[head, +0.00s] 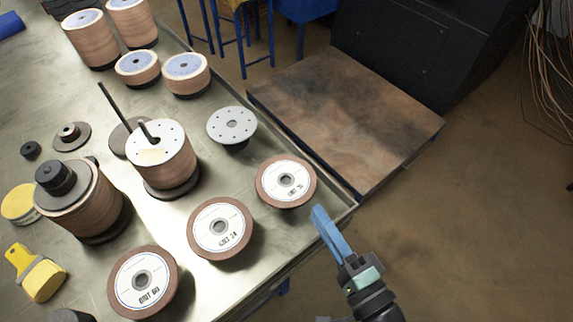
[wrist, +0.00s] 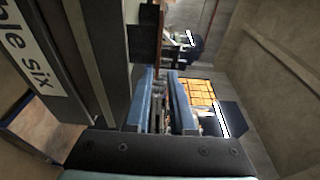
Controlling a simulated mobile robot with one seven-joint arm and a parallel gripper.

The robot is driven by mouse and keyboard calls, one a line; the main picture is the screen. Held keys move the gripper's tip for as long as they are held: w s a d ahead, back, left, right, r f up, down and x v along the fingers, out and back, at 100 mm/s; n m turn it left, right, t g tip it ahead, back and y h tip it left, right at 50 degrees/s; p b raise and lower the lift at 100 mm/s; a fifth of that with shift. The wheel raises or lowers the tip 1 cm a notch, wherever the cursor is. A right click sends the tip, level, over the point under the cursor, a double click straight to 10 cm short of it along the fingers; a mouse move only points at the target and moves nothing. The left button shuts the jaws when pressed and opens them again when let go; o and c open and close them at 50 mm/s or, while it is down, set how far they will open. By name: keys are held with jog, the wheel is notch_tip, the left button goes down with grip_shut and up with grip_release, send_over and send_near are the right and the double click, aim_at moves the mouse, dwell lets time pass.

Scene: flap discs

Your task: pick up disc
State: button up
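Three brown-rimmed discs with white labels lie along the table's right edge in the head view: one at the back (head: 272,182), one in the middle (head: 207,240) labelled grit 24, and one at the front (head: 128,290) that seems labelled grit 60. My gripper (head: 321,212), with blue fingers, is just beyond the table's edge, to the right of the back disc and apart from it. In the wrist view its two fingers (wrist: 162,75) stand apart with an empty gap between them. No disc is seen in the wrist view.
The metal table (head: 85,255) also holds stacked discs on spindles (head: 172,165), a grey holed plate (head: 232,124) and a yellow-handled tool (head: 42,278). A brown-topped low table (head: 345,120) stands behind. The floor at right (head: 480,230) is clear.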

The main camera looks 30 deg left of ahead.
aim_at(307, 199)
jog(key=shift+p+x, duration=0.4)
jog(key=shift+x, duration=2.35)
jog(key=shift+f, duration=0.15)
grip_shut()
